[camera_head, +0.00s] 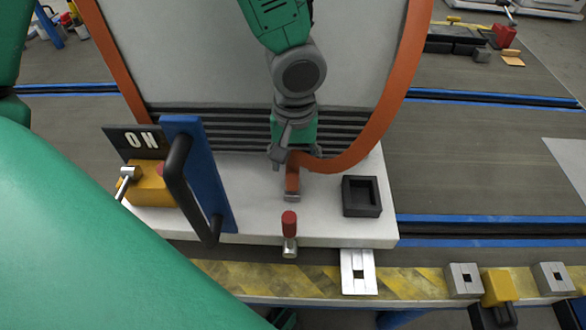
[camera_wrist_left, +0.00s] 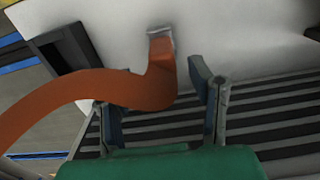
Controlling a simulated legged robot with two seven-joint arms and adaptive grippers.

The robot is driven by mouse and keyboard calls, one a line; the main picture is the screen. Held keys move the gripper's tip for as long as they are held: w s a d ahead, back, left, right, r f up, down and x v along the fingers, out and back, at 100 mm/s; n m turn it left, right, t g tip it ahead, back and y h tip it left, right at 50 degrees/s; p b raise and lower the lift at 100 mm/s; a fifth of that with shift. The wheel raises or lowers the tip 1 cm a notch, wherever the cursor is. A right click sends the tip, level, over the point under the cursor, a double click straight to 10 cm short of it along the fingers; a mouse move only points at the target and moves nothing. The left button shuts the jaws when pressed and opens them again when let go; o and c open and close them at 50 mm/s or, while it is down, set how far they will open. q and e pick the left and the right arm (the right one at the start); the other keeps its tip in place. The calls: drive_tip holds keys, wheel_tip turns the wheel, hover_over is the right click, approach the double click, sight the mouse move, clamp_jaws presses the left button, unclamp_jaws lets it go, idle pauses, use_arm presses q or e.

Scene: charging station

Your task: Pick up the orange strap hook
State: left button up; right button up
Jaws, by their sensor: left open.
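The orange strap (camera_head: 350,163) hangs in a long loop at the front of the white station. Its end hangs down with a metal hook piece (camera_head: 292,196) against the white ledge. My left gripper (camera_head: 286,156) points down just above this end. In the left wrist view, the open fingers of the gripper (camera_wrist_left: 155,92) stand on either side of the orange strap (camera_wrist_left: 158,75), apart from each other. The metal end (camera_wrist_left: 160,33) lies beyond the fingertips. Whether a finger touches the strap I cannot tell. My right gripper is not in view.
A blue panel with a black handle (camera_head: 178,170) and a yellow switch box (camera_head: 150,187) stand left of the gripper. A black square socket (camera_head: 361,196) is to the right. A red-handled lever (camera_head: 289,224) stands in front, above the yellow-striped rail (camera_head: 405,283).

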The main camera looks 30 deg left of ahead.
sight(293, 168)
use_arm(q)
wheel_tip(293, 168, down, 4)
drive_tip(key=shift+a+r+b, duration=0.15)
drive_tip(key=shift+b, duration=0.4)
drive_tip(key=shift+r, duration=0.1)
drive_tip(key=shift+c, duration=0.4)
clamp_jaws()
